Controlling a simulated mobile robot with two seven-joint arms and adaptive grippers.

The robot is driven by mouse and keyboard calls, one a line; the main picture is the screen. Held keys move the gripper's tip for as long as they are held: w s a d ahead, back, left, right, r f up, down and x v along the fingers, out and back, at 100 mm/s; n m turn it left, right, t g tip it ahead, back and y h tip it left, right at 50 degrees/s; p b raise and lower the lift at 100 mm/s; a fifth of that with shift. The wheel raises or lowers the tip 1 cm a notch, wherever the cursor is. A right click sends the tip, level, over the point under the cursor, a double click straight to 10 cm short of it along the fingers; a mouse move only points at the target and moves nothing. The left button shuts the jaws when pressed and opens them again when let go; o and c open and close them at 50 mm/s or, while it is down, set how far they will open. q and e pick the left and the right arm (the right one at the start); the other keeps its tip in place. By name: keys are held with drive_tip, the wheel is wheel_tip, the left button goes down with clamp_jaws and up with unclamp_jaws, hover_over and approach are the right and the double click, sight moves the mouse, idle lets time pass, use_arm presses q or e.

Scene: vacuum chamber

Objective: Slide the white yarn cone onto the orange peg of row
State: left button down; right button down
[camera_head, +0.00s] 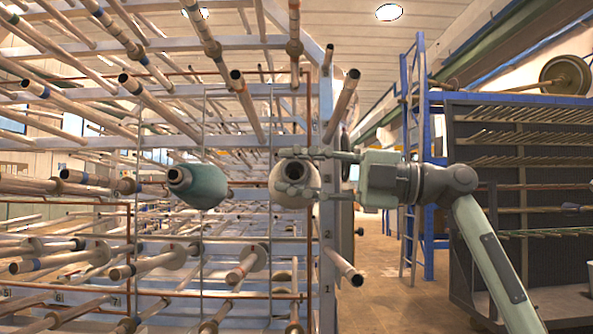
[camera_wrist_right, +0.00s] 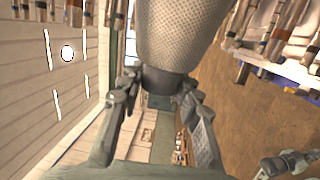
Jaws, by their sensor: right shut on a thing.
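The white yarn cone (camera_head: 285,198) is held in front of the rack, its dark narrow end facing the head camera. My right gripper (camera_head: 290,172) reaches in from the right and is shut on it. In the right wrist view, the cone's textured body (camera_wrist_right: 180,28) fills the top, and the fingers (camera_wrist_right: 162,82) close around its dark narrow end. The cone and fingers hide what lies directly behind them, and I cannot tell which peg is the orange one. A grey-green jointed part at the wrist view's lower right looks like my left gripper (camera_wrist_right: 290,164).
A teal yarn cone (camera_head: 203,186) sits on the rack left of the white one. Many wooden pegs, such as one (camera_head: 247,105) above, project toward me. A rack post (camera_head: 328,245) stands close to the right gripper. A blue ladder frame (camera_head: 425,150) and open floor (camera_head: 380,290) lie right.

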sight(296, 174)
drive_tip(key=shift+w+r, duration=0.1)
drive_tip(key=shift+w+f+p, duration=0.2)
drive_tip(key=shift+w+p, duration=0.8)
drive_tip(key=shift+w, duration=1.9)
drive_tip(key=c, duration=1)
unclamp_jaws()
drive_tip(key=shift+f, duration=0.1)
drive_tip(key=shift+w+f, duration=0.1)
drive_tip(key=shift+f, duration=0.05)
drive_tip(key=d, duration=0.4)
drive_tip(key=s+d, duration=0.1)
drive_tip(key=d, duration=0.3)
drive_tip(key=s+d+f, duration=0.1)
drive_tip(key=d, duration=0.2)
drive_tip(key=shift+d, duration=0.4)
